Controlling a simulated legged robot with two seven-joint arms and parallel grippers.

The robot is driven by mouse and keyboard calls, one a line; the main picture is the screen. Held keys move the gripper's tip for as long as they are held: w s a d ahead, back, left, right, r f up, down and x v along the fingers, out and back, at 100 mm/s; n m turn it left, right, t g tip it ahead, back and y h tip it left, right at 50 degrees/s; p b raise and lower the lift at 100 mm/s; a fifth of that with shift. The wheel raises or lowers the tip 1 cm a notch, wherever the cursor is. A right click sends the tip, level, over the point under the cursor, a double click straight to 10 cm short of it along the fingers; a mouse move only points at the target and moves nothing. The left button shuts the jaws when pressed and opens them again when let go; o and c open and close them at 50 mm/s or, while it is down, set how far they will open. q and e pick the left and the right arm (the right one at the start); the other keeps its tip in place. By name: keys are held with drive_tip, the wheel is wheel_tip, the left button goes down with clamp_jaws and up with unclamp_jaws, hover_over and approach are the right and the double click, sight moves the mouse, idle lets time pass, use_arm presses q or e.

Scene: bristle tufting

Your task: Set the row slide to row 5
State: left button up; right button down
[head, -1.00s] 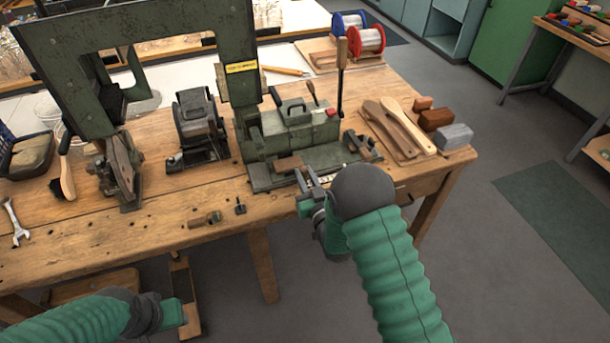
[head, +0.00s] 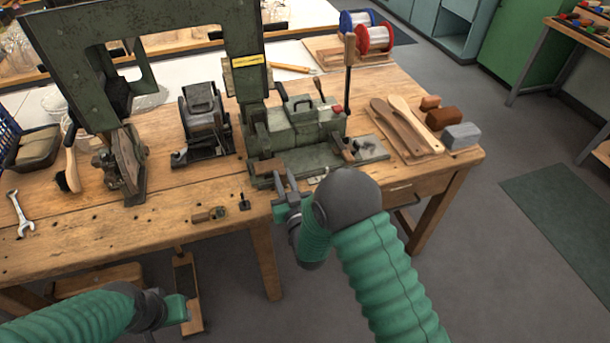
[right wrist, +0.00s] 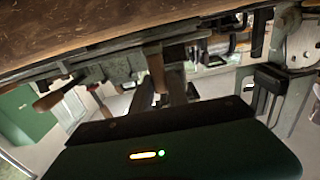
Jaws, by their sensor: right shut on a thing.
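The green machine (head: 312,130) stands on the wooden bench (head: 60,240). The row slide (head: 318,157) lies along its front, with a brown wooden block (head: 267,167) at its left end. My right gripper (head: 285,184) is at the front edge of the slide and shut on part of it; the dark wrist and fingers hide the grip. A pale marked strip (head: 318,179) shows right of the fingers, its marks too small to read. In the right wrist view, the machine's underside parts (right wrist: 115,68) are close ahead. My left gripper (head: 180,310) is low, in front of the bench; its jaws are unclear.
A tall green press frame (head: 245,85) rises at the machine's left. Wooden brush handles (head: 405,125) and several blocks (head: 440,118) lie to the right. A small clamp-like part (head: 210,214) and a black peg (head: 244,202) lie left of my right gripper.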

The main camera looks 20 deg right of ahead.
drive_tip(key=a, duration=0.4)
drive_tip(key=shift+s+f, duration=0.1)
drive_tip(key=shift+a, duration=0.3)
drive_tip(key=shift+d, duration=0.15)
drive_tip(key=c, duration=1.7)
unclamp_jaws()
drive_tip(key=o, duration=0.4)
drive_tip(key=shift+a, duration=0.3)
